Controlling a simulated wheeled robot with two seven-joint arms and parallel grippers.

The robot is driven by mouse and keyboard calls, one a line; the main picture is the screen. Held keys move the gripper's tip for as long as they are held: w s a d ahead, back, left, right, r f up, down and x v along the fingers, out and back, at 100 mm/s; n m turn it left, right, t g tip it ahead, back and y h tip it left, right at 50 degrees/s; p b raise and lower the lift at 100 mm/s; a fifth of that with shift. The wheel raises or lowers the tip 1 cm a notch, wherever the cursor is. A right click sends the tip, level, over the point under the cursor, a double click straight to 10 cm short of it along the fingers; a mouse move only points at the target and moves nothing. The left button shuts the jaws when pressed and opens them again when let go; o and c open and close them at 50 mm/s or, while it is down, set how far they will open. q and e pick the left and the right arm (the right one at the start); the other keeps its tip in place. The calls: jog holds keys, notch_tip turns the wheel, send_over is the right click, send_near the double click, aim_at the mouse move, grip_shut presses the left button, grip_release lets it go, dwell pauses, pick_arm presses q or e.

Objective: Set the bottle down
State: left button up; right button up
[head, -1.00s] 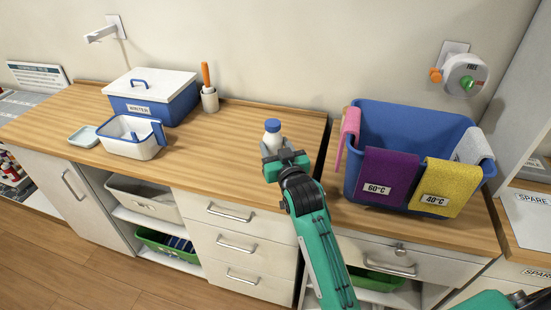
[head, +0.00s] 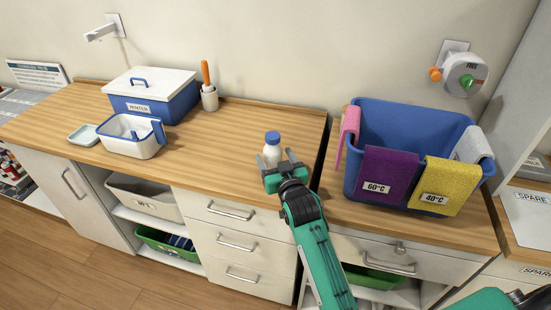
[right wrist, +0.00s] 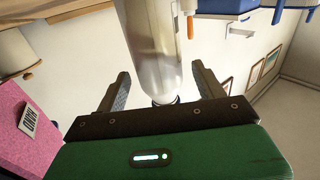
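A white bottle with a blue cap (head: 272,150) stands upright on the wooden counter (head: 235,150), near its right end. My right gripper (head: 279,166) is at the bottle's near side with its fingers spread. In the right wrist view, the bottle (right wrist: 153,40) appears upside down between the two fingers (right wrist: 160,88), with a gap on each side. The gripper is open and not holding it. My left gripper is not in view.
A blue basket (head: 410,135) with coloured cloths stands to the right. A white caddy (head: 128,143), a lidded WINTER box (head: 150,92) and a cup with an orange-handled tool (head: 209,98) stand to the left. The counter left of the bottle is clear.

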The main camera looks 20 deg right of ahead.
jog(key=shift+r, duration=0.15)
jog(key=shift+s, duration=0.35)
pick_arm(q)
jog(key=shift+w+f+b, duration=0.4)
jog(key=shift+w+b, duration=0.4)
jog(key=shift+b, duration=0.1)
pick_arm(e)
jog(key=s, duration=1.1)
jog(key=shift+s, duration=0.15)
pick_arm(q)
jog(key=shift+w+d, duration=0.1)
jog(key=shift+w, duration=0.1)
